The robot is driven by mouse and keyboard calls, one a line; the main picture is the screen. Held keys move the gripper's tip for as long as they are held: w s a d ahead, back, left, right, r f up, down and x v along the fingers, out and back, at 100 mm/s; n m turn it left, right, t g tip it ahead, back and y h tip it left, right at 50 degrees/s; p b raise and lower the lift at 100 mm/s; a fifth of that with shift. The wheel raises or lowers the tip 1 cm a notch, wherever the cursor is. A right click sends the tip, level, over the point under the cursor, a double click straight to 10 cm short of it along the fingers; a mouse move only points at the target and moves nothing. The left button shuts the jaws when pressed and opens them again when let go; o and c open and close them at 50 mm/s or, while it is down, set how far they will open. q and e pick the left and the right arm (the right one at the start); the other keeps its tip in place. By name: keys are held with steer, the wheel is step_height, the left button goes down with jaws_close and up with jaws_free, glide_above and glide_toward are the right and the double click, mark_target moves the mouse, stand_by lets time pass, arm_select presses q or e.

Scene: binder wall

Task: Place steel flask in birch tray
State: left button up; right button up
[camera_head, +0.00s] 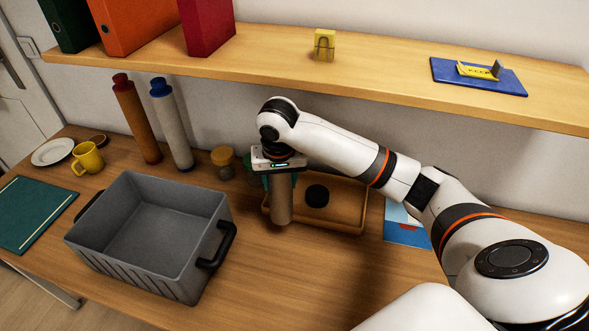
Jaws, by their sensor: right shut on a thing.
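My right gripper (279,166) points down and is shut on an upright brownish-grey cylinder, which I take to be the steel flask (281,205). Its upper end is hidden by the gripper. The flask covers part of the left side of the birch tray (345,228), a shallow light-wood tray on the desk. I cannot tell whether the flask's base touches the tray or hangs above it. A round black thing (317,196) is inside the tray, right of the flask. My left gripper is out of view.
A grey crate (150,255) with black handles stands left of the tray. Behind are two tall capped cylinders, brown (136,124) and grey (173,130), and a jar (223,161). A shelf (380,75) overhangs the desk. Blue-and-white sheets (405,230) lie right of the tray.

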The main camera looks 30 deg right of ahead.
steer(key=w+d+p, duration=0.1)
steer(key=w+d, duration=0.6)
steer(key=d, duration=0.1)
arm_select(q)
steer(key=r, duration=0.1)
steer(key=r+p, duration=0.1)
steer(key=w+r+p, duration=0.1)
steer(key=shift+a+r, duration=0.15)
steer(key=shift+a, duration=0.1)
arm_select(e)
step_height(320, 180, down, 7)
steer(key=shift+w+d, duration=0.2)
steer(key=shift+w, duration=0.05)
steer(key=shift+f, duration=0.1)
steer(key=o, duration=1.5)
steer(key=shift+o, duration=0.2)
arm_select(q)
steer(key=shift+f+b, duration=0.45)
arm_select(e)
step_height(320, 180, up, 8)
steer(key=s, duration=0.1)
steer(key=shift+a+f, duration=0.2)
steer(key=shift+a, duration=0.1)
